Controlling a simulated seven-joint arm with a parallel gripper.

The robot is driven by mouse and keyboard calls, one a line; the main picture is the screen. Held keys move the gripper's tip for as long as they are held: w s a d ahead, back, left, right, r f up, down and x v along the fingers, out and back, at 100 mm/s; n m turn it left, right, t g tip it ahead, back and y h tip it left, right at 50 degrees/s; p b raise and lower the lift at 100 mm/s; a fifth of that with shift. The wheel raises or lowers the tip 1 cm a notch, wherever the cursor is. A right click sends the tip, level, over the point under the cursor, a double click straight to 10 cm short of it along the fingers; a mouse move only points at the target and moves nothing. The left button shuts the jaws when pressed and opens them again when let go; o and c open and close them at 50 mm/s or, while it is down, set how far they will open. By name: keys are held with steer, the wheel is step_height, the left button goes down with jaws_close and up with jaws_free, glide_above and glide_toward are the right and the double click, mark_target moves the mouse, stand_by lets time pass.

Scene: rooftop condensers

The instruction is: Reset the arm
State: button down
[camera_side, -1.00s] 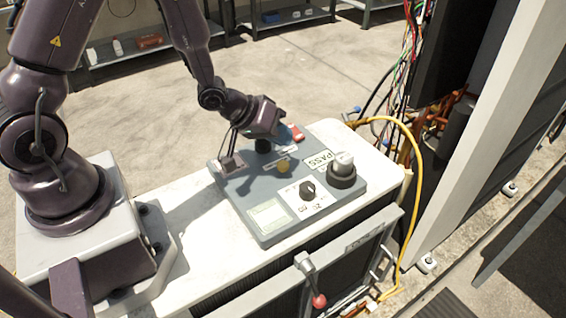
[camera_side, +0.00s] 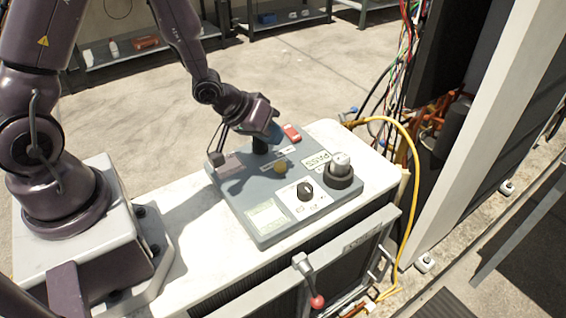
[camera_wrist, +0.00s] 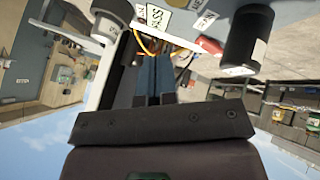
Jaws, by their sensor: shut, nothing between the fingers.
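My arm reaches from the left over the grey control panel (camera_side: 240,208) on the white bench. My gripper (camera_side: 274,132) is above the panel's far edge, near the black post (camera_side: 260,146) and the red switch (camera_side: 292,133). In the wrist view my gripper's two blue-grey fingers (camera_wrist: 155,78) are together and hold nothing. That view also shows the black post (camera_wrist: 250,40) to the right of the fingers and the red switch (camera_wrist: 210,45) just beside them. Whether the fingertips touch anything is unclear in the side view.
The panel carries a yellow button (camera_side: 280,168), a black dial (camera_side: 305,190) and a grey knob (camera_side: 340,168). A red-tipped lever (camera_side: 316,301) stands out from the bench front. A yellow cable (camera_side: 416,180) and an open wiring cabinet (camera_side: 425,60) are at right. Shelves stand behind.

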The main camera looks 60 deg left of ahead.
steer(key=s+a+g, duration=0.1)
steer(key=s+a+m+g+y, duration=0.1)
steer(key=s, duration=0.1)
steer(key=shift+a+f+y, duration=0.15)
steer(key=shift+f+y, duration=0.15)
steer(key=shift+f, duration=0.1)
steer(key=s+d+r+m, duration=0.1)
steer(key=s+d+r, duration=0.1)
steer(key=s+r, duration=0.5)
steer(key=s+d+r+m, duration=0.1)
steer(key=s+r, duration=0.6)
steer(key=r, duration=1)
steer(key=shift+s+d+r+m+y, duration=0.35)
steer(key=shift+s+m+y, duration=0.05)
steer(key=shift+m, duration=0.4)
